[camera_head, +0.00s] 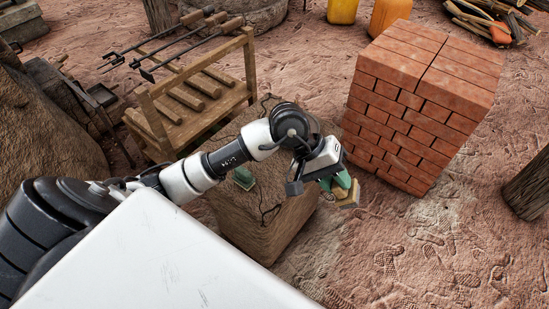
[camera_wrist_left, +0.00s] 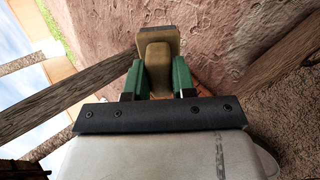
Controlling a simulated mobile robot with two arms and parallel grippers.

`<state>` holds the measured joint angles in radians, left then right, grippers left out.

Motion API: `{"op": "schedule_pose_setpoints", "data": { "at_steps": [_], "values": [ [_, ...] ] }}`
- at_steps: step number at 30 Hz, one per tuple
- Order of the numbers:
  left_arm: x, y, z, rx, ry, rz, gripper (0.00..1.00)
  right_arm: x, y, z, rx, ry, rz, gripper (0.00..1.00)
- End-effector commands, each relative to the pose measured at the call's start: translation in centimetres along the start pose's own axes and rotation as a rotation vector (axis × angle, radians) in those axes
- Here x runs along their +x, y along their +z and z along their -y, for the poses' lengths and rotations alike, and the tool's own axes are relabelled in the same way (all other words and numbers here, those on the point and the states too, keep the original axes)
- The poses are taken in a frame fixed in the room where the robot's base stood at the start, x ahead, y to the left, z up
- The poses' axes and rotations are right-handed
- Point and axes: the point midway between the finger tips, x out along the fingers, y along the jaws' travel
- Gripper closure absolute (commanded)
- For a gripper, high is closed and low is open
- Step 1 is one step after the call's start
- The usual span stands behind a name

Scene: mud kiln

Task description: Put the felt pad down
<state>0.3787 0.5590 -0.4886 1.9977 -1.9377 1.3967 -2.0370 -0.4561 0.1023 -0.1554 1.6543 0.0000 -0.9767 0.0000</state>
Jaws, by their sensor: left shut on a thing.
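My left gripper (camera_head: 338,183) has green fingers, and they are shut on a tan, block-like felt pad (camera_head: 348,197). The pad is held in the air beside the right edge of a brown stone block (camera_head: 262,222). In the left wrist view the pad (camera_wrist_left: 158,45) sits between the two green fingers of the gripper (camera_wrist_left: 158,80) and sticks out past their tips. The fingers cover part of its sides. My right gripper is not in view.
A small green object (camera_head: 243,178) and a thin dark cord lie on the stone block. A brick stack (camera_head: 420,105) stands to the right. A wooden rack (camera_head: 190,95) with long tools stands behind left. Trampled earth (camera_head: 430,250) is open at front right.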

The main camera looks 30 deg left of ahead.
Motion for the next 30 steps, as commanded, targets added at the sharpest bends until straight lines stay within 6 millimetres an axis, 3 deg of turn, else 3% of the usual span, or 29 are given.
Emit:
{"op": "schedule_pose_setpoints", "data": {
  "at_steps": [1,6,10,13,18,30],
  "values": [
    [0.8,-0.9,1.5,0.041,-0.044,0.020,0.97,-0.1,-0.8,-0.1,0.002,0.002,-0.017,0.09],
    [0.3,-2.7,4.4,0.126,-0.176,0.063,0.97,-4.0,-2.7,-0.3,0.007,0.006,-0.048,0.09],
    [-0.8,-4.5,6.7,0.045,-0.276,-0.032,0.97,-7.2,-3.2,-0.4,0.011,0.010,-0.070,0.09],
    [-1.6,-5.3,7.0,-0.122,-0.318,-0.151,0.97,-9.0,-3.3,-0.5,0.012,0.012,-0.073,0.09],
    [-2.2,-6.3,7.2,-0.432,-0.353,-0.343,0.97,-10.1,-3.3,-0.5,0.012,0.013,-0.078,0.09],
    [-2.7,-8.6,7.2,-1.370,-0.330,-0.770,0.97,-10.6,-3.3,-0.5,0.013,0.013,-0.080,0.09]
  ]
}}
